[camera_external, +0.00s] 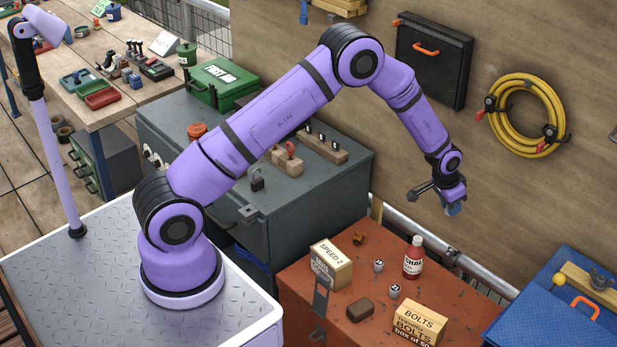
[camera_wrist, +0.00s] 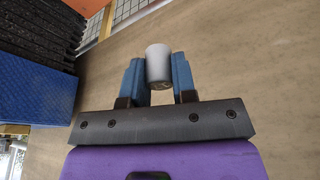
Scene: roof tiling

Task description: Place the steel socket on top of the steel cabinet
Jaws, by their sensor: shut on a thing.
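My gripper (camera_external: 453,208) is shut on a pale grey steel socket (camera_wrist: 158,62). In the wrist view the socket sits between the two blue fingers of my gripper (camera_wrist: 158,78). In the external view the held socket is mostly hidden by the fingers. My gripper hangs in the air in front of the wooden wall, above and behind the red-brown cabinet. The grey steel cabinet (camera_external: 343,178) stands to the left of my gripper, partly hidden behind my arm. Its top carries several things, with bare patches between them.
The red-brown cabinet (camera_external: 292,280) bears two small numbered sockets (camera_external: 379,265) (camera_external: 394,290), a red bottle (camera_external: 413,258), boxes (camera_external: 331,265) (camera_external: 419,326) and a brown block (camera_external: 360,309). On the grey cabinet are wooden blocks (camera_external: 287,163), a padlock (camera_external: 258,180) and a green case (camera_external: 222,84).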

